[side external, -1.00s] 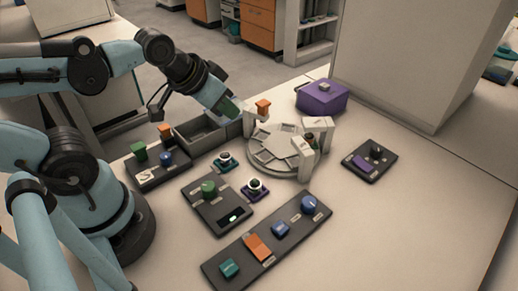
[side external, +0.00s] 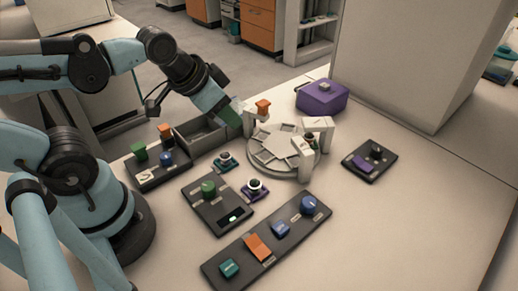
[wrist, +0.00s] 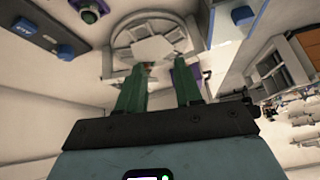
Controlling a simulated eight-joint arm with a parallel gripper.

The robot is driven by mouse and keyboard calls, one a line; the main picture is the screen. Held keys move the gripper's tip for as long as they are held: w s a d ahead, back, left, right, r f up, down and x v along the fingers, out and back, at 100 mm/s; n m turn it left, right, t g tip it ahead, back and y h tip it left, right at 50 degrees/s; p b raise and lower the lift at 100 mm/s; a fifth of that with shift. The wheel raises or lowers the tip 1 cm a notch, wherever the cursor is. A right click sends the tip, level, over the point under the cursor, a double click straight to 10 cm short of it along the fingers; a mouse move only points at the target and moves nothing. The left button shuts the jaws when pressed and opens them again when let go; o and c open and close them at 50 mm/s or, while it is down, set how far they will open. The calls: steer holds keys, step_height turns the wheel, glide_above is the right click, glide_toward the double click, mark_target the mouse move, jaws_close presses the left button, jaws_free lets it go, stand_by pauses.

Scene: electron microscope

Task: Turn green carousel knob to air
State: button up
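A green round knob (side external: 208,188) sits on a dark panel with a small lit display, in front of the round pale carousel (side external: 262,157). My gripper (side external: 236,122) is at the back left of the carousel, well behind this knob. In the wrist view my gripper's two green fingers (wrist: 158,85) stand apart with nothing clearly held between them. The carousel (wrist: 150,24) shows beyond the fingertips. A round green knob (wrist: 88,8) shows at the top left of the wrist view. The markings around the knob are too small to read.
An orange-topped post (side external: 263,106) stands close to my gripper. A grey open bin (side external: 187,139) lies below the arm. White posts (side external: 301,160) rise at the carousel's right edge. A long control panel (side external: 240,270) lies in front.

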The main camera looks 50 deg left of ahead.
steer(key=o, duration=0.4)
steer(key=s+m+g, duration=0.1)
steer(key=m, duration=0.1)
steer(key=s+d+m, duration=0.1)
steer(key=m, duration=0.1)
steer(key=s+d+m+g, duration=0.1)
steer(key=m, duration=0.2)
steer(key=shift+s+f+g, duration=0.1)
steer(key=shift+f+g, duration=0.2)
steer(key=shift+f, duration=0.05)
steer(key=m+g, duration=0.4)
steer(key=m, duration=0.7)
glide_toward(208, 186)
steer(key=shift+s+f, duration=0.1)
steer(key=shift+f, duration=4.35)
steer(key=shift+c, duration=0.2)
steer(key=c, duration=1)
